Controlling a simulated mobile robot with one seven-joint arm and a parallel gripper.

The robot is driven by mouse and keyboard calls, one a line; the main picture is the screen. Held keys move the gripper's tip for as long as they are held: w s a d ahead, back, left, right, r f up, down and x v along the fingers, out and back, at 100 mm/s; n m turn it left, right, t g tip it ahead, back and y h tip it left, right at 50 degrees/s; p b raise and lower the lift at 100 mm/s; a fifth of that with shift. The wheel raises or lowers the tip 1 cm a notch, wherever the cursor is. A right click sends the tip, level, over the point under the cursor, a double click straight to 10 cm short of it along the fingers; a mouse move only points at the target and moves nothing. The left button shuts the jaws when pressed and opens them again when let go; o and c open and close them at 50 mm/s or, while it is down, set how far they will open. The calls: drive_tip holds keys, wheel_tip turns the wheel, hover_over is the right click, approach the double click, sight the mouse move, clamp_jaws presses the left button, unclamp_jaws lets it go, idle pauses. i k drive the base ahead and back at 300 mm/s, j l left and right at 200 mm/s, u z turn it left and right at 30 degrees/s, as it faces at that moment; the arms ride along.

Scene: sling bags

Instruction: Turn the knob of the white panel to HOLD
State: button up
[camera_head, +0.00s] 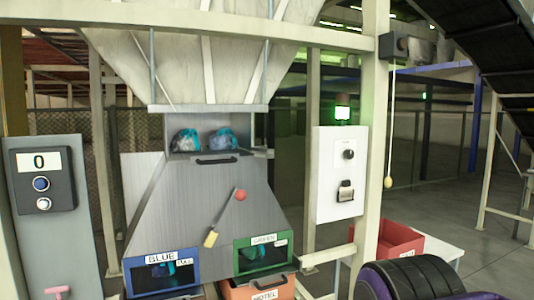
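The white panel (327,205) is fixed upright on the frame right of centre. Its small dark round knob (348,154) sits in the upper half. The marks around the knob are too small to read, so I cannot tell its setting. Below the knob is a dark switch or latch (345,190). My gripper is not in view, and nothing covers the knob.
A cream post (373,130) stands right of the panel, with a hanging pull cord (390,130) beside it. A red bin (397,243) is lower right. Left are a metal chute (190,200), blue (160,290) and green (262,238) bins, and a grey control box (42,170).

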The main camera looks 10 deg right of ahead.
sight(348, 155)
drive_tip(key=i+j+z, duration=0.15)
drive_tip(key=j+z, duration=0.2)
drive_tip(key=i+j+z, duration=0.1)
drive_tip(key=j+z, duration=0.55)
drive_tip(key=i+l, duration=0.05)
